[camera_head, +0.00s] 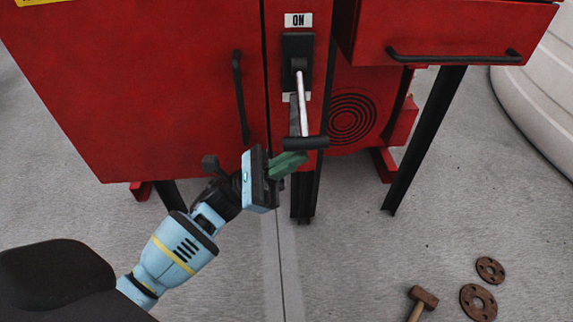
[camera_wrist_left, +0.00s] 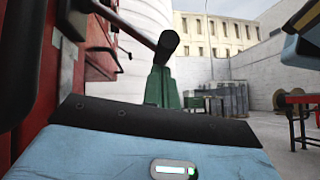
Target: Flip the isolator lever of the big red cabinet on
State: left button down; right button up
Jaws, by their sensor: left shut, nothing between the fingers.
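The big red cabinet (camera_head: 150,80) fills the upper part of the head view. Its isolator lever (camera_head: 303,105) has a pale rod and a black crossbar grip. It comes out of a black switch plate (camera_head: 291,48) under an "ON" label (camera_head: 298,20) and points down and outward. My left gripper (camera_head: 288,163) has green fingers, closed together and empty, just below the left part of the grip. In the left wrist view the fingers (camera_wrist_left: 160,88) stand right under the black grip end (camera_wrist_left: 168,43); I cannot tell whether they touch. My right gripper is not seen.
A black door handle (camera_head: 240,95) is left of the lever. A red box with a black handle (camera_head: 455,55) juts out at right on black legs. A hammer (camera_head: 423,298) and rusty flanges (camera_head: 478,301) lie on the floor. The floor before the cabinet is otherwise clear.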

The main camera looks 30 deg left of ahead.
aim_at(296, 145)
pick_arm(q)
jog(key=shift+r, duration=0.2)
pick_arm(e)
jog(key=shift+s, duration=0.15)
